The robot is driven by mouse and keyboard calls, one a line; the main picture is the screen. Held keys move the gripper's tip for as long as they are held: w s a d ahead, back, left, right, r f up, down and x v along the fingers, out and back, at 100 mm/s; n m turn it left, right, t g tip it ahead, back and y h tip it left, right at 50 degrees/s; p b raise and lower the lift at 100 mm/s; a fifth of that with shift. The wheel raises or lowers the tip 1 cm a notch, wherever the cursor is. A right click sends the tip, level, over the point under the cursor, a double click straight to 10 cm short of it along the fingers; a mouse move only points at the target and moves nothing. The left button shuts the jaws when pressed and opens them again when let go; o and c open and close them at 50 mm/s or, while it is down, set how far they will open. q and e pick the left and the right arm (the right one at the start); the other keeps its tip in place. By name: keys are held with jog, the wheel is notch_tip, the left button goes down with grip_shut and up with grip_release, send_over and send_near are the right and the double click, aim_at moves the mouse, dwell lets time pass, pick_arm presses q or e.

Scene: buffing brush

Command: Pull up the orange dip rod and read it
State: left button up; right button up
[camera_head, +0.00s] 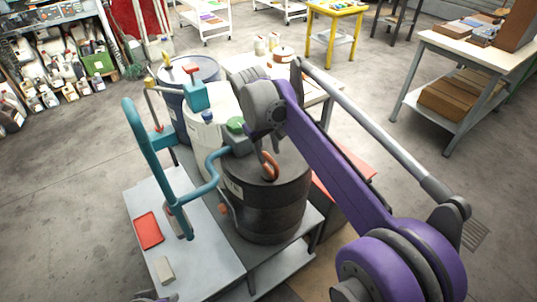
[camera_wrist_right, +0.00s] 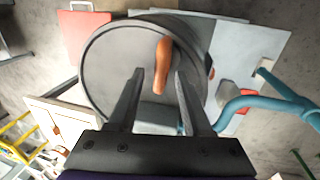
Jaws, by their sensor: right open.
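The rod below the handle is hidden. My left gripper does not show clearly.
A teal pipe (camera_head: 190,190) and a green-capped fitting (camera_head: 236,126) stand close left of the drum. A white drum (camera_head: 205,105) and a blue drum (camera_head: 188,72) stand behind. A grey bench holds a red tray (camera_head: 149,230) and a small block (camera_head: 165,269).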

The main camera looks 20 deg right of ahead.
jog(key=shift+d+f, duration=0.15)
jog(key=shift+f, duration=0.45)
grip_shut()
dwell(1.1)
